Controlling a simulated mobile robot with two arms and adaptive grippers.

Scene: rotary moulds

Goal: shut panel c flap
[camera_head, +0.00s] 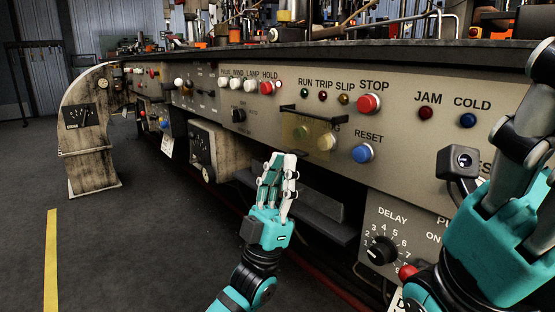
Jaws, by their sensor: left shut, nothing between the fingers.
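My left gripper (283,162) is shut and empty, its pale fingers pointing up just below the grey control panel (390,92). A see-through yellowish flap (296,128) seems to lie over the green and pale buttons on this panel, with a dark bar (316,115) along its top. The flap is above and to the right of my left fingertips, apart from them as far as I can tell. No letter C is readable, and the flap's exact angle is unclear. My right gripper (512,150) is close at the right edge; its fingertips are not clear.
Right of the flap are a red STOP button (368,104) and a blue RESET button (362,153). A DELAY knob (381,251) sits low, near my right arm. A dark recess lies under the panel. Open floor (130,240) spreads left, with a yellow line.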

